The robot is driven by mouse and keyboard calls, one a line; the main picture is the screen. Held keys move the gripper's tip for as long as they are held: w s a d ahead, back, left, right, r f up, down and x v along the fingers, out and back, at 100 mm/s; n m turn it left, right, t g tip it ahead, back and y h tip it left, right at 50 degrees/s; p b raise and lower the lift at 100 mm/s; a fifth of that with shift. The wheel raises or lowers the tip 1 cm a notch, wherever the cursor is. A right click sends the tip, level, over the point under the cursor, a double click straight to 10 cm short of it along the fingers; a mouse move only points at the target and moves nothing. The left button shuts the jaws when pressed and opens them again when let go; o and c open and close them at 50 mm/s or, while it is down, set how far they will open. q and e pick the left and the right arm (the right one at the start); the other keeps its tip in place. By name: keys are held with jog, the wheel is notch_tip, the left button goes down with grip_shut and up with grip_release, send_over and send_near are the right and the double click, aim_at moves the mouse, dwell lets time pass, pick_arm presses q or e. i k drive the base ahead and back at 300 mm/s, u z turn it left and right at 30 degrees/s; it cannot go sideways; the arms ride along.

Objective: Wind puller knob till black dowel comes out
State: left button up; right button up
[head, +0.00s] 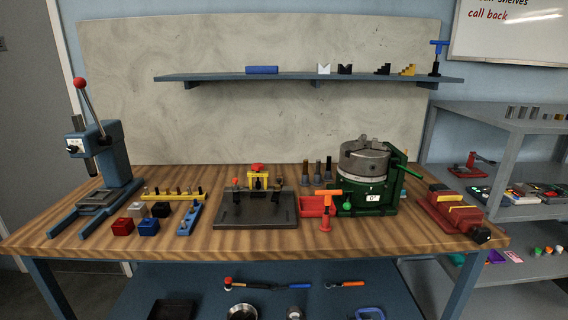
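A yellow puller (257,182) stands upright near the middle of the wooden bench, on a dark fixture plate (257,217). Its red knob (257,168) is on top. Small dark posts stand on the plate on both sides of the puller. The black dowel cannot be made out for certain; the puller and the small size hide which dark part it is. Neither of my grippers is in view.
A blue arbor press (115,155) stands at the left, with small blocks (148,226) before it. A green rotary table with a grey chuck (364,160) and a red vise (450,208) are on the right. A red tray (312,211) sits close beside the plate.

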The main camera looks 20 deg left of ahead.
aim_at(257, 167)
jog(key=z, duration=0.9)
jog(key=i, duration=1.6)
jog(key=u, duration=1.1)
